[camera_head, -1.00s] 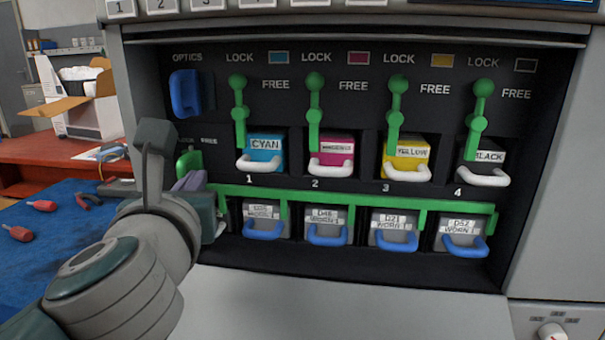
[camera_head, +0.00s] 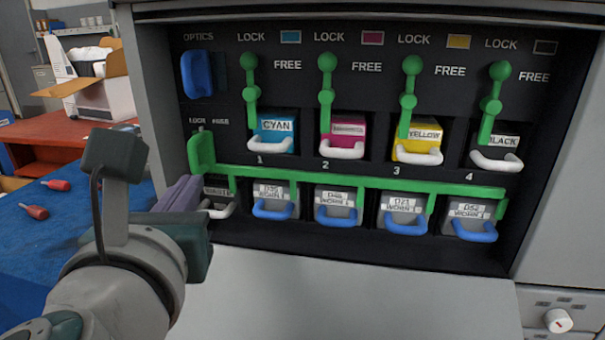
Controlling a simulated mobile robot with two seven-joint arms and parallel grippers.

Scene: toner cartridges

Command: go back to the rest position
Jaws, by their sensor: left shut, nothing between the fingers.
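My left gripper (camera_head: 180,198) is at the lower left of the head view, in front of the left end of the open printer bay. Its fingers are shut with nothing between them. They overlap the left edge of the waste container (camera_head: 219,192), and I cannot tell from this view whether they touch it. My wrist and camera post hide part of the blue bench and the printer's lower left edge. My right gripper is not in view.
Cyan (camera_head: 274,128), magenta (camera_head: 346,130), yellow (camera_head: 419,134) and black (camera_head: 500,142) cartridges sit in the upper row under green levers. A green bar (camera_head: 370,184) crosses above blue-handled worn units (camera_head: 404,206). Red-handled tools (camera_head: 34,211) lie on the blue mat (camera_head: 22,250).

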